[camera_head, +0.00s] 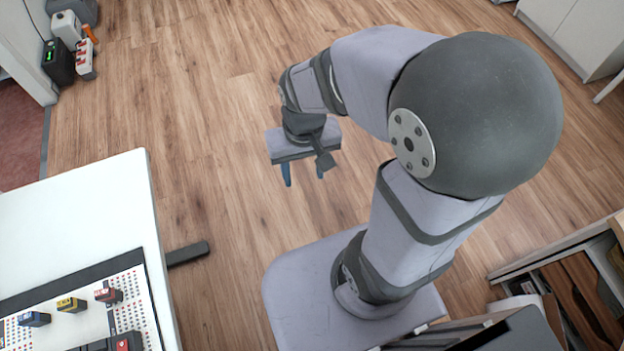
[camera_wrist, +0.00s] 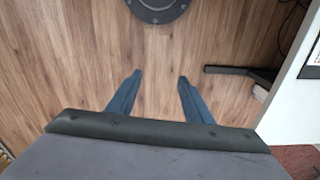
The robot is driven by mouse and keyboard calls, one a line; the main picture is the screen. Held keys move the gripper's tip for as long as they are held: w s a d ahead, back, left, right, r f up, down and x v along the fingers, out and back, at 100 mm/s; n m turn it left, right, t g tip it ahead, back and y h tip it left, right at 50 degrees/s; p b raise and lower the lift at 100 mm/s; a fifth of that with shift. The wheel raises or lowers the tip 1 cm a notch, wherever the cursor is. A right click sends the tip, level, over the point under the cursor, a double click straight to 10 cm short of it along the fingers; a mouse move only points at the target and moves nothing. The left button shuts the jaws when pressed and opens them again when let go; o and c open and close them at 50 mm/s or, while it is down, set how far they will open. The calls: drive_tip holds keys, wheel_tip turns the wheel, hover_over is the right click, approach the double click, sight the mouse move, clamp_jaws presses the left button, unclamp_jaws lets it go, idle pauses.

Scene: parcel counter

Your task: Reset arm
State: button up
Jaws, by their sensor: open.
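My gripper (camera_head: 304,174) hangs over the bare wooden floor, to the right of the white table (camera_head: 118,195) in the head view. Its two blue fingers point down and stand apart. In the wrist view my gripper (camera_wrist: 160,88) shows both blue fingers spread, with only floor between them. It is open and empty. My arm is bent, with the upper links in the middle of the head view.
On the table lies a dotted board (camera_head: 138,282) with small blue, yellow and red blocks. A dark bar (camera_head: 187,253) sticks out from the table. Shelves (camera_head: 570,285) stand at the lower right. White cabinets (camera_head: 585,35) are at the upper right. The floor around my gripper is clear.

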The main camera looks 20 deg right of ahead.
drive_tip(key=shift+n, duration=0.5)
drive_tip(key=s+d, duration=0.1)
drive_tip(key=s+d+f, duration=0.1)
drive_tip(key=s, duration=0.1)
drive_tip(key=shift+s+d, duration=0.15)
drive_tip(key=shift+d, duration=0.15)
drive_tip(key=shift+r, duration=0.15)
wheel_tip(320, 180, up, 7)
drive_tip(key=p, duration=0.7)
drive_tip(key=shift+f, duration=0.25)
